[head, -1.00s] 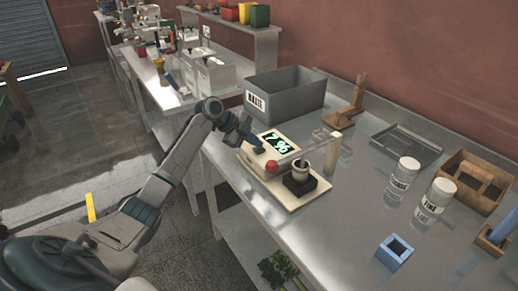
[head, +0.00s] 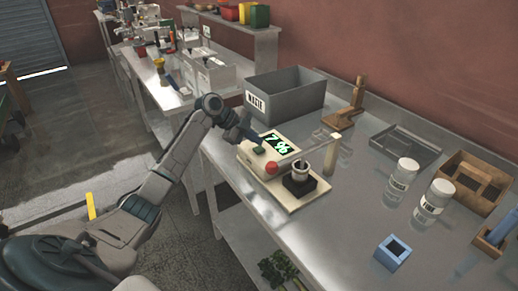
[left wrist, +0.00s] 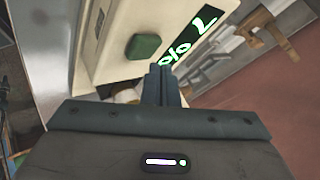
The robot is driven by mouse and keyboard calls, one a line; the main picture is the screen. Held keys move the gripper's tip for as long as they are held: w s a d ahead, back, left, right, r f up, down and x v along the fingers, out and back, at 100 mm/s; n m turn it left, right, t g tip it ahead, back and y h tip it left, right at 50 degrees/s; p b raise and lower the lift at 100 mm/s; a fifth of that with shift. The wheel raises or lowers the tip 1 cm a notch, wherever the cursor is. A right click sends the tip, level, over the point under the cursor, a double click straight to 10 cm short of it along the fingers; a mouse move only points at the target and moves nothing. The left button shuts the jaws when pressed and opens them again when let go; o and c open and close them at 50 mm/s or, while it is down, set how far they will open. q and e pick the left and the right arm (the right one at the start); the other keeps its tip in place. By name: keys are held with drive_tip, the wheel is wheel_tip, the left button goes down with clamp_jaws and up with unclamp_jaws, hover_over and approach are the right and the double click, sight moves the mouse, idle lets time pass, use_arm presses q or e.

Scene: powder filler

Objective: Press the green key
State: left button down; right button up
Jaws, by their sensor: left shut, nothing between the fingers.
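The powder filler (head: 247,160) is a cream box on the bench with a lit display (head: 281,145) reading 7 %. Its green key (head: 259,149) is on top, beside a red knob (head: 271,167). My left gripper (head: 256,138) is shut and empty, its tips just behind the key in the head view. In the left wrist view the green key (left wrist: 143,46) shows whole, and the shut fingers (left wrist: 162,72) are to its lower right, apart from it in the picture. The display also shows there (left wrist: 190,42). My right gripper is not in view.
A small cup (head: 303,164) stands on a black block on the filler's base plate. Behind is a grey waste bin (head: 285,98). To the right are two white-lidded jars (head: 402,173), a wooden box (head: 462,165) and a blue holder (head: 393,250). The bench's front middle is clear.

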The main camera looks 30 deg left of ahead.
sight(255, 149)
use_arm(q)
drive_tip(key=shift+r+p, duration=1.35)
drive_tip(key=shift+r, duration=1.2)
drive_tip(key=shift+f, duration=0.1)
